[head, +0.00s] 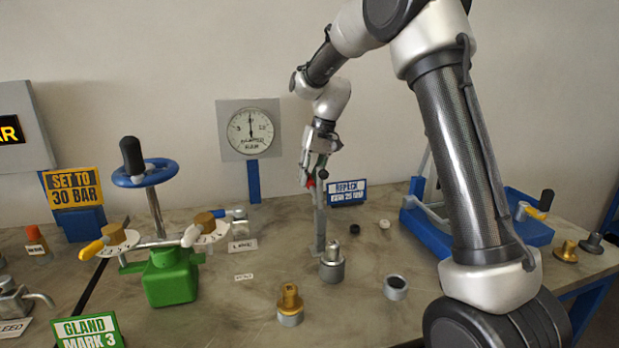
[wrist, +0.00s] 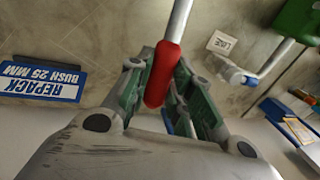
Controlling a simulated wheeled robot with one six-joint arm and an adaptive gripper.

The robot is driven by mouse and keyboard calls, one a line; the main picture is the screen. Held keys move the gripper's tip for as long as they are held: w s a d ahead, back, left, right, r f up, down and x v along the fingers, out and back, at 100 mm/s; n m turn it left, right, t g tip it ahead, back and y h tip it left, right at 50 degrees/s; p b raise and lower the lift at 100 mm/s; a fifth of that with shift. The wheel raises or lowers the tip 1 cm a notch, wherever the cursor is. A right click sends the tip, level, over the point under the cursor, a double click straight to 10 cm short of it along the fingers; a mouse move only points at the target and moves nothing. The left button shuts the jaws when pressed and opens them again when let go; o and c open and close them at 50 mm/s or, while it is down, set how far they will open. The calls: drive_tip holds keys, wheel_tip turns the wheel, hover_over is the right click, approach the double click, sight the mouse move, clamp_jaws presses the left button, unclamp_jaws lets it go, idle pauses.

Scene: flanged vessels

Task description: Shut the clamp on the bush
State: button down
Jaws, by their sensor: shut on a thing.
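My gripper (head: 318,172) is shut on the red grip (wrist: 163,78) of the clamp's steel lever (wrist: 179,18), above the bench at mid-picture in the head view. In the wrist view the red grip lies between the two green-lined fingers, with the lever running up out of the picture. In the head view only a bit of red shows beside the fingers. A grey upright (head: 320,215) stands below the gripper. A squat grey cylinder (head: 332,262) stands in front of its foot. I cannot tell whether a bush sits in the clamp.
A blue REPACK BUSH 25 MM sign (head: 346,192) stands just right of the gripper. A green valve body (head: 170,277) with a blue handwheel (head: 146,173) stands left. A brass fitting (head: 290,303) and a grey ring (head: 396,287) are in front. A blue tray (head: 530,228) is right.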

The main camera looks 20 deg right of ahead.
sight(311, 179)
drive_tip(key=r+t, duration=0.1)
drive_tip(key=s+r+t, duration=0.1)
drive_tip(key=r+t, duration=0.1)
drive_tip(key=shift+s+t, duration=0.3)
drive_tip(key=shift+t, duration=0.1)
drive_tip(key=shift+s+r+n+t, duration=0.4)
drive_tip(key=shift+s+r+t, duration=0.5)
drive_tip(key=shift+t, duration=0.6)
drive_tip(key=c, duration=1.3)
unclamp_jaws()
drive_tip(key=shift+o, duration=0.2)
drive_tip(key=shift+s, duration=0.1)
drive_tip(key=v, duration=1.2)
